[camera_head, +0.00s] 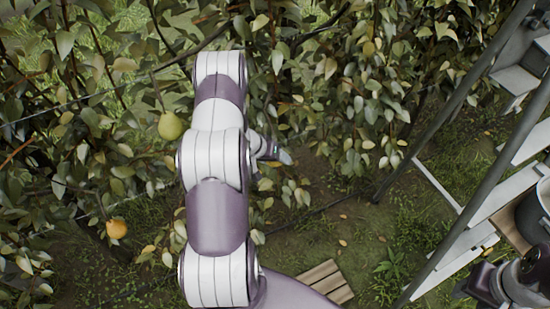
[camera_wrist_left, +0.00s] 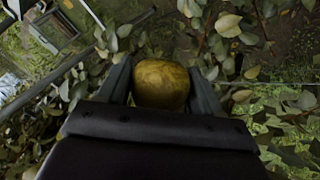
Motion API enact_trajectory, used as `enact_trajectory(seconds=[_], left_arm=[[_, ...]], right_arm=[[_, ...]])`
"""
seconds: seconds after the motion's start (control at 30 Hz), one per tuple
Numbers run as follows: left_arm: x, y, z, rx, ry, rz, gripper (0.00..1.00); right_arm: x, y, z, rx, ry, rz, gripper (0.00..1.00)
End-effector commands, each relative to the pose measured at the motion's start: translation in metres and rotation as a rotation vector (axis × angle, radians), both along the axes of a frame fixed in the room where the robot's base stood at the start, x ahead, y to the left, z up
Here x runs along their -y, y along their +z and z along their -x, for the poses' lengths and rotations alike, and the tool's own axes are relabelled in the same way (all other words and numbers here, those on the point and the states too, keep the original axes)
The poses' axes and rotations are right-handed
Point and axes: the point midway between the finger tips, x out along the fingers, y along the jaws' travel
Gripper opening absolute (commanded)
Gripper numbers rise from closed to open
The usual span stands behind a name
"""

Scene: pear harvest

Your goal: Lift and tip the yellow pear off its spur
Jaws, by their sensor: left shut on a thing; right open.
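A yellow pear (camera_wrist_left: 160,84) with brownish shading sits between the two fingers of my left gripper (camera_wrist_left: 162,92) in the left wrist view. The fingers are shut on its sides. Its stem and spur are not clear to see. In the head view my left gripper (camera_head: 274,155) shows beside the foliage, partly hidden by my own arm, and the held pear is mostly hidden there. My right gripper (camera_head: 472,288) is at the lower right of the head view, apart from the foliage, open, with no fruit seen in it.
A green pear (camera_head: 171,126) and an orange-yellow fruit (camera_head: 116,229) hang left of my arm. Leafy branches and thin wires surround the left gripper. A metal ladder (camera_head: 455,145) and a grey bucket (camera_head: 535,212) stand at the right. A wooden slatted piece (camera_head: 325,282) lies on the ground.

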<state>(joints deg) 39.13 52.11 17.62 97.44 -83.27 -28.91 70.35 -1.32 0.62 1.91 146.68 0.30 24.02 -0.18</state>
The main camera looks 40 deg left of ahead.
Motion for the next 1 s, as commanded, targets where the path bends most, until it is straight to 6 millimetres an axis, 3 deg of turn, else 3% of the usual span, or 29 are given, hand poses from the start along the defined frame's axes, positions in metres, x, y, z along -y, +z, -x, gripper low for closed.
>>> enact_trajectory(seconds=[0.6,0.9,1.0], left_arm=[[0.03,-0.011,0.035,0.0,-0.001,0.0,0.31],[0.031,-0.01,0.037,0.0,-0.001,0.0,0.31],[0.032,-0.014,0.037,0.012,0.0,-0.008,0.31]], right_arm=[[0.0,-0.023,0.0,0.0,0.0,0.0,0.43],[0.0,-0.023,0.0,0.0,0.0,0.0,0.43],[0.0,-0.033,0.0,0.0,0.0,0.0,0.43]])
